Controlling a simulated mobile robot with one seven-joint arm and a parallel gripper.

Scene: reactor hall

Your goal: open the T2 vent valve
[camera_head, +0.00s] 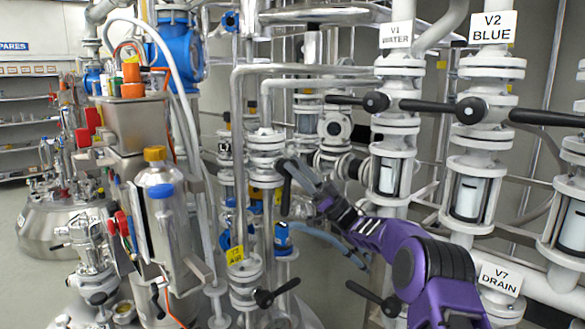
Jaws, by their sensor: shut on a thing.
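My gripper (297,171) reaches in from the lower right on my purple arm. It is shut on a black valve handle (286,196) at the white flanged pipe in the middle of the view. The handle points nearly straight down from where my fingers hold it. The fingers cover part of the handle's upper end. A yellow patch (264,184) shows just left of the handle, but no lettering can be read on it. I cannot read a T2 label anywhere.
A yellow AIR tag (236,255) and another black handle (277,292) are below. V1 WATER (396,35), V2 BLUE (493,28) and V7 DRAIN (501,280) labels are at the right. A steel vessel (160,225) stands left. Pipes crowd around my gripper.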

